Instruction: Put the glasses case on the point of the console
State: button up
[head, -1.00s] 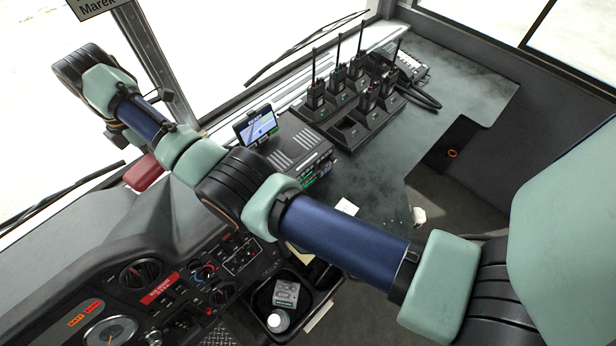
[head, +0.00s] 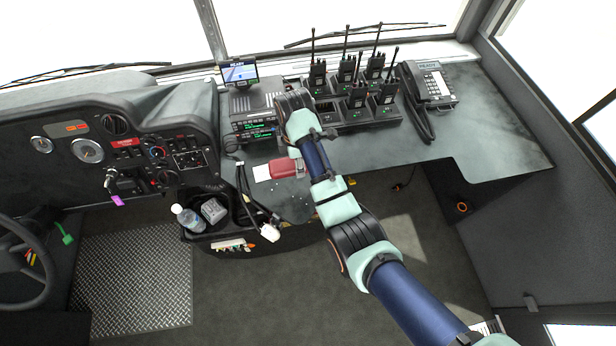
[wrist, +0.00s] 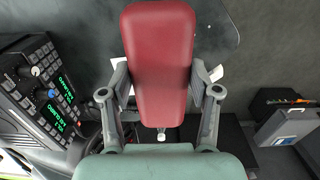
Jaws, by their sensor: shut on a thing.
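The glasses case is a long red case (wrist: 160,60), held lengthwise between the two fingers of my gripper (wrist: 160,88) in the wrist view. In the head view the case (head: 284,168) shows at the end of my arm, over the grey-green console (head: 384,152). My gripper (head: 298,165) is shut on its sides. Whether the case touches the console cannot be told. The console's narrow front part (head: 294,204) lies nearer the camera than the case. In the wrist view a rounded console corner (wrist: 222,30) shows to the upper right of the case.
White paper (head: 262,173) lies beside the case. A radio unit (head: 255,128) with a small screen (head: 239,73) stands behind. Several walkie-talkies sit in a charger (head: 368,114), with a desk phone (head: 428,84) to its right. A bin (head: 205,228) holds a bottle.

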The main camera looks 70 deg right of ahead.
aim_at(301, 187)
jog(key=shift+s+a+f, duration=0.5)
jog(key=shift+a+f, duration=0.15)
jog(key=shift+a, duration=0.05)
jog(key=shift+f, duration=4.1)
jog(key=shift+f, duration=0.2)
jog(key=o, duration=1.2)
notch_tip(301, 187, up, 12)
jog(key=shift+r+p, duration=0.25)
jog(key=shift+p, duration=0.2)
